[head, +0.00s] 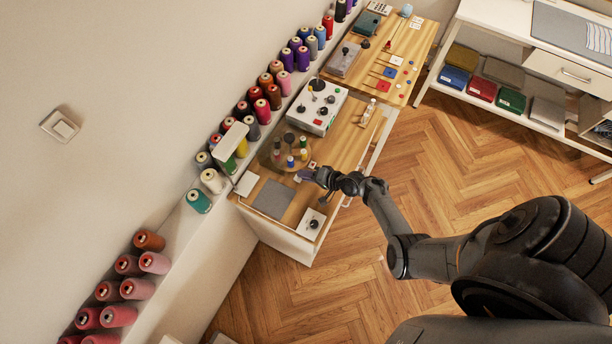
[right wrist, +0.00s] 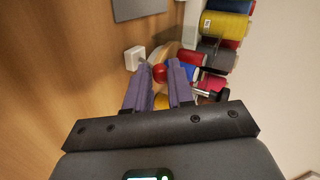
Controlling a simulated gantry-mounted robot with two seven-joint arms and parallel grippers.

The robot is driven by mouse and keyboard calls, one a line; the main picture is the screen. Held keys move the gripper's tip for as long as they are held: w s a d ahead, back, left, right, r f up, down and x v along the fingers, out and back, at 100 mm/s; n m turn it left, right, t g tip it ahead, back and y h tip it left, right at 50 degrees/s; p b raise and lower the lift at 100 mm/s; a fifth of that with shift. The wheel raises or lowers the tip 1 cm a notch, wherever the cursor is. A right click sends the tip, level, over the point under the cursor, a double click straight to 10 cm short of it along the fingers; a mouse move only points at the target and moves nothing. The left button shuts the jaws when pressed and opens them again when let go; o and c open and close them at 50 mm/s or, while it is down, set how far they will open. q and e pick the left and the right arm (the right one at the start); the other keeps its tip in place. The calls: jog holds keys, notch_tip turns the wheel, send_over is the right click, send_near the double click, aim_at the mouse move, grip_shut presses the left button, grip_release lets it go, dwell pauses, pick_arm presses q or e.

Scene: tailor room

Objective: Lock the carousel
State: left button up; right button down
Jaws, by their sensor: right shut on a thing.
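The carousel (head: 268,157) is a round, brownish turntable with several small coloured spools on it, on the wooden bench by the wall. My right gripper (head: 301,176) is low over the bench, just in front of the carousel's near edge. In the right wrist view, its two purple fingers (right wrist: 158,82) stand on either side of a small red ball (right wrist: 159,71), and the gripper is shut on it. Part of the carousel's tan rim (right wrist: 169,50) shows behind the ball. What the ball is fixed to is hidden. My left gripper is not in view.
A grey mat (head: 272,199) and a white box with a dark knob (head: 311,224) lie near the bench's near end. A white control box (head: 317,107) stands beyond the carousel. Thread spools (head: 211,181) line the wall. A small white block (right wrist: 134,57) stands near the fingers.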

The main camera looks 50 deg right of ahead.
jog(key=shift+f, duration=0.1)
jog(key=c, duration=1.3)
grip_release()
jog(key=shift+o, duration=0.2)
jog(key=shift+s, duration=0.1)
jog(key=p+v, duration=0.2)
jog(key=v, duration=0.8)
jog(key=shift+s+r, duration=0.25)
jog(key=shift+r, duration=0.05)
jog(key=shift+d, duration=0.15)
